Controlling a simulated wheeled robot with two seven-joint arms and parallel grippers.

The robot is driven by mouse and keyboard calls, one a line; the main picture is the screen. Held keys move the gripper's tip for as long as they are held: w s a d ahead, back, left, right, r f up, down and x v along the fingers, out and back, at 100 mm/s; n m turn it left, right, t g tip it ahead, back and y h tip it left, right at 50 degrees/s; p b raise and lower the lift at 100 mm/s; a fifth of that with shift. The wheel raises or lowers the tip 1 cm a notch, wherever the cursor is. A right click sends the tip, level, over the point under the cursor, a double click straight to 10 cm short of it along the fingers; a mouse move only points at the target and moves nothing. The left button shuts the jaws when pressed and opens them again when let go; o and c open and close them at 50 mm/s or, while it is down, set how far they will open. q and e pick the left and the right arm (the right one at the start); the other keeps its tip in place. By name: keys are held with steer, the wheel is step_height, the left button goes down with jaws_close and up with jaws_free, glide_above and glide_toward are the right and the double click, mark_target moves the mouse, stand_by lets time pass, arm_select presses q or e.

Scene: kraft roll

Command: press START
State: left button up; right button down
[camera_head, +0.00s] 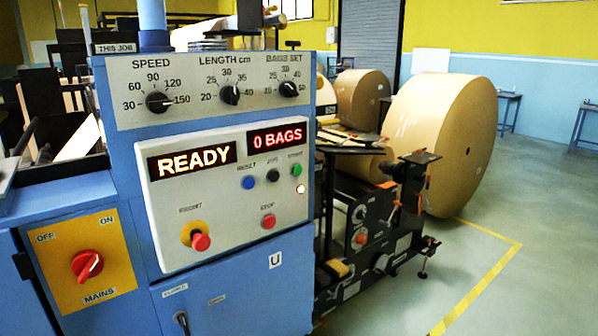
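A blue machine cabinet carries a light grey control panel (225,215). A green button (296,170) sits at the panel's upper right; its small label looks like START. A black button (273,175) and a blue button (249,182) are to its left. A small white lit spot (300,189) is just below the green button. The red display (192,160) reads READY and the smaller display (277,139) reads 0 BAGS. Neither of my grippers is in view, and nothing covers the buttons.
A red button (268,221) and a red mushroom button on yellow (200,241) are lower on the panel. Three black knobs sit above. A red MAINS switch (87,265) is at lower left. A large kraft roll (440,135) stands right; the floor there is open.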

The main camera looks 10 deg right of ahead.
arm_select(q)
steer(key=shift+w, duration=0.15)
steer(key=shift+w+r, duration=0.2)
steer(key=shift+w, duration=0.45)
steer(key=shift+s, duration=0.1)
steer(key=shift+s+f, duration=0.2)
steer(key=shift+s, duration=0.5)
